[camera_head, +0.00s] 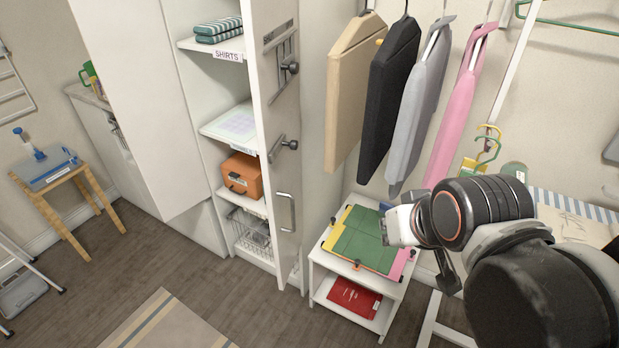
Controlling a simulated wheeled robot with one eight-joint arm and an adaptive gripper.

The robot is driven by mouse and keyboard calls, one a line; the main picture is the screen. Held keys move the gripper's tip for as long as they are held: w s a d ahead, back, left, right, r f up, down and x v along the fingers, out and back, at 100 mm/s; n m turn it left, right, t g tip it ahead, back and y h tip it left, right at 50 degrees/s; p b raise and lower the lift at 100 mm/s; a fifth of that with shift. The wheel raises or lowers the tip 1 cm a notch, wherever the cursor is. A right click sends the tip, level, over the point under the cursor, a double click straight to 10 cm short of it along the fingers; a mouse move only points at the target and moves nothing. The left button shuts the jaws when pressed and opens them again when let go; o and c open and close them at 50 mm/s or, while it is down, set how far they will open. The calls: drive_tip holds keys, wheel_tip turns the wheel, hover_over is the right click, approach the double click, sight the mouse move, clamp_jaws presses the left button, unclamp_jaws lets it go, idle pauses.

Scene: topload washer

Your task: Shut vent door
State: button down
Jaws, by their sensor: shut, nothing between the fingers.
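No part in view is clearly marked as a vent door. A tall white cabinet (211,165) stands left of centre with its front open. A narrow white panel with dark knobs and a bar handle (283,180) stands at the cabinet's right edge. A wide white door panel (145,95) hangs at its left. I cannot tell whether either is the vent door. My gripper (398,226) is shut and empty, pointing left, above and beside the low white cart, right of the narrow panel and apart from it.
The cart (317,299) carries green, yellow and pink folders and a red item. Clothes covers (388,95) hang above it. An orange box (243,174) sits on a cabinet shelf. A wooden stool (63,210) stands left. Floor (125,262) before the cabinet is clear except for a striped rug (165,325).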

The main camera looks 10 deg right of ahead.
drive_tip(key=w+a+r+m+g+y+p, duration=0.4)
drive_tip(key=w+r+m+p, duration=0.4)
drive_tip(key=m, duration=0.4)
drive_tip(key=m+y, duration=0.4)
drive_tip(key=m, duration=0.6)
approach(271, 185)
wheel_tip(271, 185, down, 4)
drive_tip(key=d, duration=0.1)
drive_tip(key=shift+w+a+r+t, duration=0.1)
drive_tip(key=shift+w+a, duration=0.05)
drive_tip(key=shift+a, duration=0.5)
drive_tip(key=shift+w+a+t, duration=0.1)
drive_tip(key=shift+w+a, duration=0.05)
drive_tip(key=shift+a, duration=0.45)
drive_tip(key=shift+w+a+r+t, duration=0.1)
drive_tip(key=shift+w+a, duration=0.1)
drive_tip(key=shift+a, duration=0.45)
drive_tip(key=shift+a, duration=0.1)
